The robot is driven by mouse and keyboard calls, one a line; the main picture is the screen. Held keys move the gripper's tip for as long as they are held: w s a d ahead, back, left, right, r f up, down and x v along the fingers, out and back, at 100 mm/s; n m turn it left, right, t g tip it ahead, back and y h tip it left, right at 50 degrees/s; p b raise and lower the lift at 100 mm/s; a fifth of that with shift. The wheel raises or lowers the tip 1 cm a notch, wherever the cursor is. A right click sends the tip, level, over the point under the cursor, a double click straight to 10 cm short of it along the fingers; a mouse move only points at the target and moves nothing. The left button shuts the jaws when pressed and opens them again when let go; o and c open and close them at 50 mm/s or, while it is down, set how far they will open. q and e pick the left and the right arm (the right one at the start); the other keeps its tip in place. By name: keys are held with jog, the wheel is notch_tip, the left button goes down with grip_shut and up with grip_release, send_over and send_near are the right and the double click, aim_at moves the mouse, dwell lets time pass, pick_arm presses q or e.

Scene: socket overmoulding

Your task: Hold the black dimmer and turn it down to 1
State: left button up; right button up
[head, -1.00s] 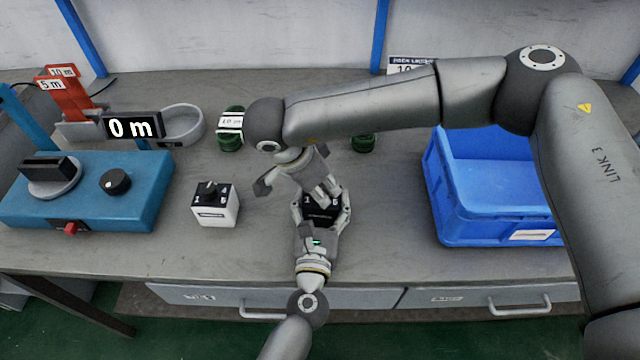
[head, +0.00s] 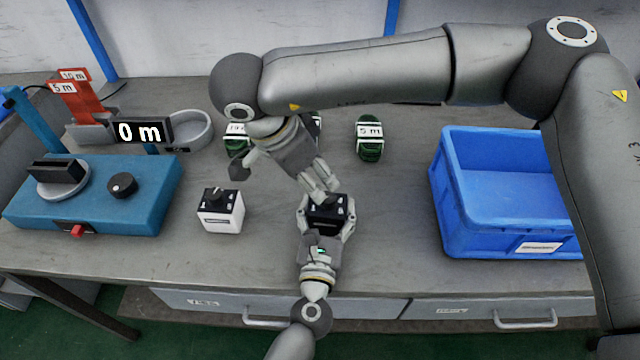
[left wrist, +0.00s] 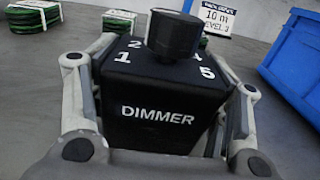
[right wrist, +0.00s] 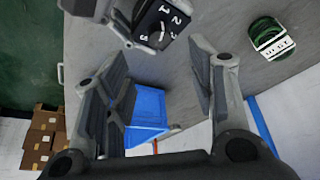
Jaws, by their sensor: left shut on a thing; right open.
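The black dimmer (head: 326,216) stands at the front middle of the bench. My left gripper (head: 327,228) is shut around its sides from the front. In the left wrist view, the dimmer (left wrist: 155,110) sits upright between both fingers, its black knob (left wrist: 173,35) on top, with digits 1, 2 and 5 legible. My right gripper (head: 322,190) is above the dimmer, its fingertips close to the knob, which they hide in the head view. In the right wrist view, my right gripper (right wrist: 158,70) is open and empty, with the dimmer (right wrist: 165,25) beyond the fingertips. The knob's setting is unclear.
A white dimmer box (head: 221,212) stands left of the black one. A blue machine (head: 90,205) with a 0 m display (head: 140,132) is at the left. A blue bin (head: 505,205) is at the right. Green cable coils (head: 369,140) lie behind my right gripper.

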jog(key=v, duration=0.2)
jog(key=shift+a+r, duration=0.1)
jog(key=shift+r, duration=0.25)
pick_arm(q)
jog(key=o, duration=1.1)
jog(key=shift+c, duration=0.2)
